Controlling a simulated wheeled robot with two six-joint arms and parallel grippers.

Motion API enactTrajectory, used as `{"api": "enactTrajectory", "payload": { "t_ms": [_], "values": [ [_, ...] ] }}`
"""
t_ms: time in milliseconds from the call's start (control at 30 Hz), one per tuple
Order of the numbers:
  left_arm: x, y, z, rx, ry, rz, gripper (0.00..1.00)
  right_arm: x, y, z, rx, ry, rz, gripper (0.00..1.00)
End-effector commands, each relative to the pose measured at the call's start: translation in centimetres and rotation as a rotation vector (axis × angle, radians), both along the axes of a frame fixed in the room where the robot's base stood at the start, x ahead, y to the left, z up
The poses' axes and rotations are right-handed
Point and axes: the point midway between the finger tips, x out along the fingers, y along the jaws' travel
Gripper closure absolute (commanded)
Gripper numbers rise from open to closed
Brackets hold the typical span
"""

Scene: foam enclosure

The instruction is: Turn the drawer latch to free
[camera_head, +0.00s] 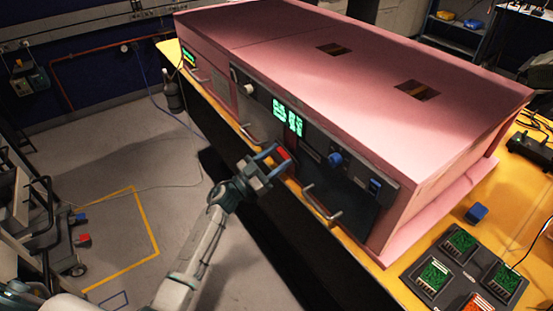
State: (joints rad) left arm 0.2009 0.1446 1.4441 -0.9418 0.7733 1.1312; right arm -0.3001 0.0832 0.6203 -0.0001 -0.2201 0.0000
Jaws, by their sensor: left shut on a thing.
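A large pink foam enclosure (400,75) stands on a yellow bench, with a dark control panel and pull handles along its front. A small red piece (283,155), which looks like the drawer latch, sits on the front below the green display. My left gripper (275,160) reaches up from below, shut with its fingertips at this red piece, which they partly cover. The exact angle of the latch cannot be told. A drawer handle (322,204) is to the right of the gripper, and another handle (248,133) is to its upper left. My right gripper is not in view.
A blue knob (335,159) and a pale knob (248,88) stick out of the panel. A blue block (476,213) and a dark tray (420,260) with green and orange boards lie on the bench at right. Grey floor (140,170) at left is open.

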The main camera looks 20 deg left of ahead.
Motion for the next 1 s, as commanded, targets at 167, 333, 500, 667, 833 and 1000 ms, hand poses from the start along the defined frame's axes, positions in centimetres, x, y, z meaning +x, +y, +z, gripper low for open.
{"api": "enactTrajectory", "payload": {
  "t_ms": [167,333,500,667,833,1000],
  "values": [
    [0.1,0.1,-0.1,0.113,-0.088,0.000,0.72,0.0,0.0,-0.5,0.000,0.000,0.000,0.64],
    [0.1,0.1,-0.1,0.239,-0.187,-0.001,0.72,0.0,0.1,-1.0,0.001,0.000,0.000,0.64],
    [0.1,0.2,0.0,0.367,-0.286,0.000,0.72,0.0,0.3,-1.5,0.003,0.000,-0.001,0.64],
    [0.1,0.2,0.0,0.488,-0.380,0.000,0.72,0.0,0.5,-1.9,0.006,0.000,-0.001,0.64],
    [0.2,0.2,0.1,0.616,-0.481,0.000,0.72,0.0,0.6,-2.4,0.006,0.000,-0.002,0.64],
    [0.2,0.3,0.0,0.742,-0.579,-0.001,0.72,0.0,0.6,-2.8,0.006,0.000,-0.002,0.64]
  ]
}}
